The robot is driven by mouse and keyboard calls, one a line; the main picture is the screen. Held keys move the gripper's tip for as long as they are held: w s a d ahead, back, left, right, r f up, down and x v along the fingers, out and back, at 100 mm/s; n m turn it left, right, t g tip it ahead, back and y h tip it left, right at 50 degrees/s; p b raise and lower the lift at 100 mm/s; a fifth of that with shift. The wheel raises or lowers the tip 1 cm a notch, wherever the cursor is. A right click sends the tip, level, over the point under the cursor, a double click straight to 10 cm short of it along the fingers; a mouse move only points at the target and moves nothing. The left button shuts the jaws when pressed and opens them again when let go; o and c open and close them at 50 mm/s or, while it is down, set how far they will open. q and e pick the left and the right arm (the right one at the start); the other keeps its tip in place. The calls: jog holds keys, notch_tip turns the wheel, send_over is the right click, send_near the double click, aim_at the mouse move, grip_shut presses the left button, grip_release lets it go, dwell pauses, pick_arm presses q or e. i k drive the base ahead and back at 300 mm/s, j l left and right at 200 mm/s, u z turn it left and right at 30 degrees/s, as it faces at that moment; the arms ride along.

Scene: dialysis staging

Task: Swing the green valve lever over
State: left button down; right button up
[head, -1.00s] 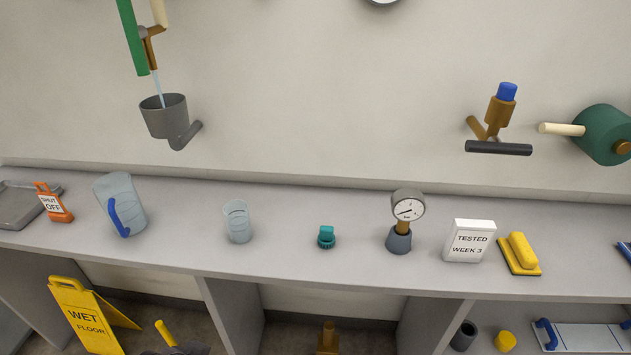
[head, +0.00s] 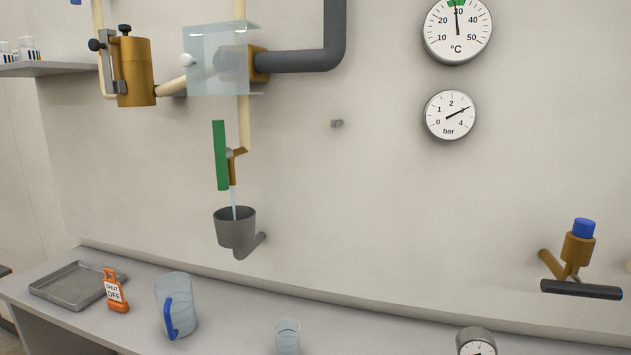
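The green valve lever (head: 220,155) hangs upright on the wall, beside a small brown tap (head: 234,165) at the end of a cream pipe (head: 243,122). A thin stream of water (head: 234,205) runs from the tap into a grey funnel cup (head: 235,229) fixed to the wall below. Neither of my grippers is in view.
A clear box (head: 218,60) covers pipework above the lever. Two round gauges (head: 457,28) (head: 450,115) hang right of it. On the counter stand a grey tray (head: 72,286), an orange SHUT OFF tag (head: 115,290), a jug (head: 178,300) and a beaker (head: 287,338). A black-handled valve (head: 580,289) is at right.

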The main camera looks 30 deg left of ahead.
aim_at(223, 152)
jog(key=u, duration=1.3)
jog(key=k, duration=0.1)
